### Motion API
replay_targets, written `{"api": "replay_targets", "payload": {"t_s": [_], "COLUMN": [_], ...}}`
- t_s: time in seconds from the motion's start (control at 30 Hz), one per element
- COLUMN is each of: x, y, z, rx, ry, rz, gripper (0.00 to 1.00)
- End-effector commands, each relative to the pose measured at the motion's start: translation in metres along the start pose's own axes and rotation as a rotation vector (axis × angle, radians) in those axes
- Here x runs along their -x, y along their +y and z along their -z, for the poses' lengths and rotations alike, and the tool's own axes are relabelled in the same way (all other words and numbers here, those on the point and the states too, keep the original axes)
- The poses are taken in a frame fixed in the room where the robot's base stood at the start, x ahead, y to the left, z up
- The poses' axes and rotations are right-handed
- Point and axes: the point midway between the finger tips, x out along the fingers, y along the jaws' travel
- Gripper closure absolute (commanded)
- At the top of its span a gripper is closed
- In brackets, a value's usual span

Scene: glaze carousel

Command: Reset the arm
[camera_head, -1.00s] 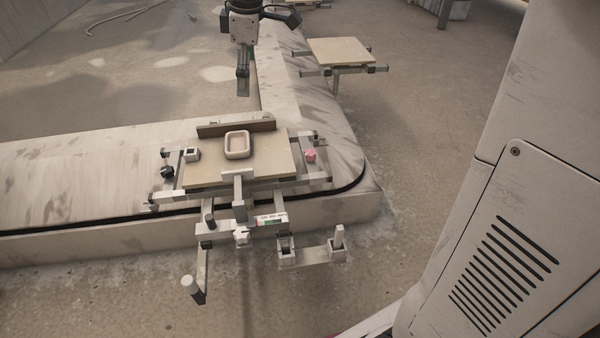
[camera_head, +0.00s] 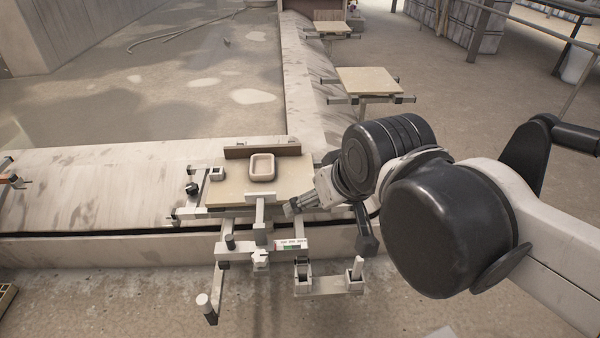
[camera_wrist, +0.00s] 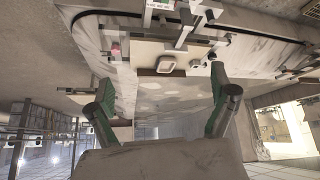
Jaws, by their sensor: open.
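My gripper (camera_wrist: 163,98) shows in the wrist view with its two dark, green-sided fingers spread wide apart and nothing between them. In the head view my arm reaches in from the right, and its dark joints hang over the right side of the near work stand. A small pale rectangular dish (camera_head: 262,167) rests on the tan board (camera_head: 230,194) of that stand, left of my arm. The dish also shows in the wrist view (camera_wrist: 166,65), beyond the fingers and apart from them.
A brown upright strip (camera_head: 262,151) stands behind the dish. Clamps and a front bracket (camera_head: 325,284) stick out from the stand. The long pale conveyor (camera_head: 90,190) carries further stands, with another empty board (camera_head: 372,80) farther back. Open floor lies left of the conveyor's far run.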

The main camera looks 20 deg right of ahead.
Motion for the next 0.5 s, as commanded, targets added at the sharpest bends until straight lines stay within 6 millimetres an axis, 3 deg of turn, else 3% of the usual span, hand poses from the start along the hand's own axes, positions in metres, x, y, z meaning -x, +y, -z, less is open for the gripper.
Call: {"api": "replay_targets", "payload": {"t_s": [0.13, 0.5], "x": [-0.0021, -0.0013], "y": [-0.0006, -0.0006], "z": [-0.0134, -0.0136], "rx": [-0.050, -0.059], "ry": [0.018, 0.020], "rz": [-0.002, -0.002], "gripper": [0.09, 0.09]}}
